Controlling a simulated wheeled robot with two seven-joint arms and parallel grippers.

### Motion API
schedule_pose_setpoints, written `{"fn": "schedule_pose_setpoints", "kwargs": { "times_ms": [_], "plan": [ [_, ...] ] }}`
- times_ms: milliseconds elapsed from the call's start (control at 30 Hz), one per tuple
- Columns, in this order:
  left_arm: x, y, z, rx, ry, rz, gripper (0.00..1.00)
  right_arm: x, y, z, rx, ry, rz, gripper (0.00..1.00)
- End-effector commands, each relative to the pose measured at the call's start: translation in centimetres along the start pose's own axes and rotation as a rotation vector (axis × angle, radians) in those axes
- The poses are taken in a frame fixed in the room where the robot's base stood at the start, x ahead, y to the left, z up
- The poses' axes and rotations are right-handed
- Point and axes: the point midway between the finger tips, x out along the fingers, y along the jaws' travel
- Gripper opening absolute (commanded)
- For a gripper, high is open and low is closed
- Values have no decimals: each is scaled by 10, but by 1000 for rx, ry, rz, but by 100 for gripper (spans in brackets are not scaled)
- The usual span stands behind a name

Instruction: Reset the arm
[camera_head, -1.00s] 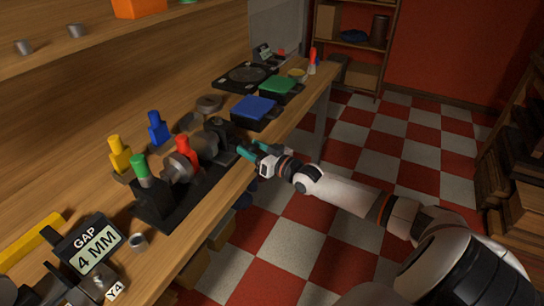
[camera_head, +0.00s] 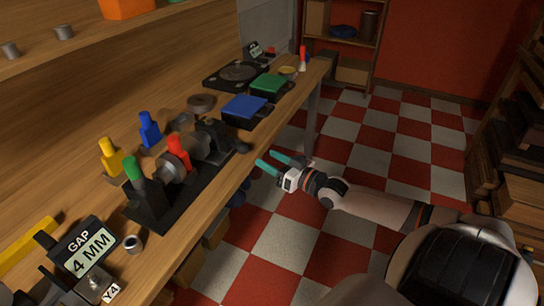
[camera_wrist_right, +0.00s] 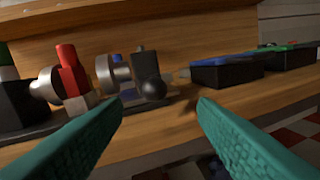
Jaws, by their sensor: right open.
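My right gripper (camera_head: 275,164) is open and empty, with teal fingertips pointing at the bench. It hangs over the floor just off the bench's front edge, to the right of the black fixture (camera_head: 168,212). In the right wrist view the two teal fingers (camera_wrist_right: 162,130) are spread wide with nothing between them. Beyond them stand the black upright with a round dark knob (camera_wrist_right: 150,75) and the red-topped part (camera_wrist_right: 70,72) of the fixture. My left gripper is not in view.
The wooden bench (camera_head: 196,245) holds a blue-topped box (camera_head: 244,107), a green-topped box (camera_head: 270,85) and a gap display (camera_head: 88,248). Yellow and blue handled pieces stand behind the fixture. A shelf (camera_head: 345,42) stands at the back.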

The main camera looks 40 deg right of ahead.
Motion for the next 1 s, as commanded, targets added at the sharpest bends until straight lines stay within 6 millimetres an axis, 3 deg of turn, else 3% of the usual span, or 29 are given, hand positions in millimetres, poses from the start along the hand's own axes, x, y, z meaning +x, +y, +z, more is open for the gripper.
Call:
{"fn": "schedule_pose_setpoints", "kwargs": {
  "times_ms": [333, 467, 567, 767, 867, 1000],
  "plan": [
    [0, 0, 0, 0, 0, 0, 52, 0, -1, -1, 0, 2, -2, 53],
    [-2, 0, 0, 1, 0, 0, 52, -6, -14, -24, -9, 41, -46, 53],
    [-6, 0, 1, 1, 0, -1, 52, -19, -36, -70, -32, 125, -123, 53],
    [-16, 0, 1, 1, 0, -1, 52, -78, -64, -207, -85, 403, -281, 53],
    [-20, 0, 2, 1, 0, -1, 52, -116, -58, -274, -104, 559, -325, 53],
    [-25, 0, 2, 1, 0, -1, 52, -176, -32, -360, -125, 781, -350, 53]
  ]
}}
